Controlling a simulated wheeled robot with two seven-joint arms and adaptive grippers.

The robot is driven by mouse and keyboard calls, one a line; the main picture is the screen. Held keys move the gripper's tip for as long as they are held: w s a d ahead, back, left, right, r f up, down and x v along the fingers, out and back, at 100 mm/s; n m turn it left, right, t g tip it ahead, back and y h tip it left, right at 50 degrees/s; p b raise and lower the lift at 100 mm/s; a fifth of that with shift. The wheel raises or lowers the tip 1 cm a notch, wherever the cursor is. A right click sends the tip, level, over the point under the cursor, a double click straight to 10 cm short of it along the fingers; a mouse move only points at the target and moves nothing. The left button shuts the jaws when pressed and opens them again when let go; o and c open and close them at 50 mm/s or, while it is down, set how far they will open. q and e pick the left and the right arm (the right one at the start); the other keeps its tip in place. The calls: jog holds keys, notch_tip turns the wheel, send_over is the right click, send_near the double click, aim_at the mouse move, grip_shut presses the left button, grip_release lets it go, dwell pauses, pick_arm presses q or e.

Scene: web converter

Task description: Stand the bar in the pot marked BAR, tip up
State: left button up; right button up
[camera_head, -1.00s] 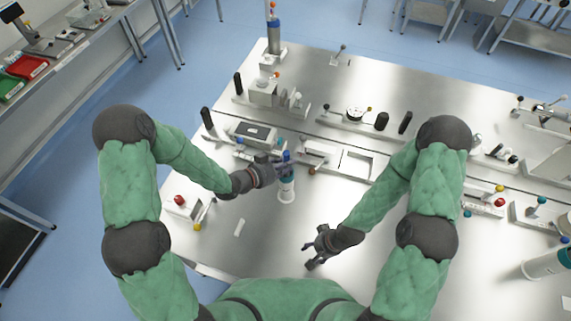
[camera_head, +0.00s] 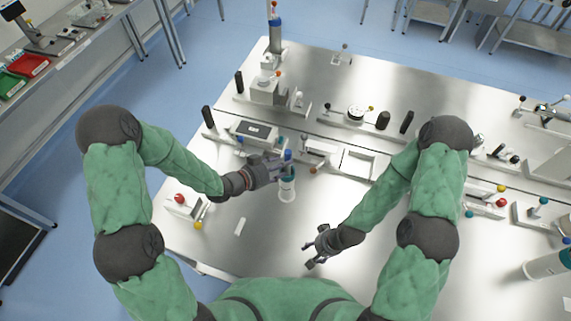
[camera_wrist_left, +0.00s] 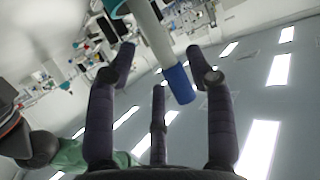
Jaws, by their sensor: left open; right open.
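The bar shows its blue end (camera_head: 288,154) up and stands in a white pot with a teal rim (camera_head: 287,189). In the left wrist view, the grey bar with its blue end (camera_wrist_left: 180,84) runs down from the teal rim (camera_wrist_left: 116,8). My left gripper (camera_head: 277,165) is open beside the upper part of the bar. Its spread fingers (camera_wrist_left: 158,90) lie around the blue end without visible grip. The pot's marking is not readable. My right gripper (camera_head: 312,252) is open and empty, low above the table near its front.
A long fixture with a grey box (camera_head: 252,131) and a white tray (camera_head: 357,164) lie behind the pot. A red-knobbed block (camera_head: 181,200) and a white strip (camera_head: 239,227) are to the left. Another white pot (camera_head: 547,264) stands far right. The front middle is clear.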

pick_arm(q)
jog(key=v, duration=0.9)
jog(key=s+f+n+g+y, duration=0.2)
jog(key=s+f+n, duration=0.1)
jog(key=f, duration=0.3)
jog(key=s+a+f+n+g+y, duration=0.1)
jog(key=s+f+n+y, duration=0.1)
jog(key=s+f+n, duration=0.2)
jog(key=s+f+n+g+y, duration=0.1)
jog(key=s+f+n+g, duration=0.1)
jog(key=f, duration=0.7)
jog(key=shift+s+a+f+n+g+y+b, duration=0.1)
jog(key=shift+s+f+n+g+y+b, duration=0.1)
jog(key=shift+s+n, duration=0.3)
jog(key=shift+s+a+f+n+g+y+b, duration=0.1)
jog(key=shift+s+n+y+b, duration=0.15)
jog(key=shift+s, duration=0.3)
jog(key=s+f, duration=0.1)
jog(key=s, duration=0.1)
jog(key=s+f+n+g, duration=0.1)
jog(key=s+n+g, duration=0.1)
jog(key=s, duration=0.1)
jog(key=shift+s+d+f+n+y, duration=0.15)
jog(key=shift+s+f+n+y, duration=0.15)
jog(key=shift+f, duration=0.1)
jog(key=shift+s+f, duration=0.1)
jog(key=shift+s, duration=0.15)
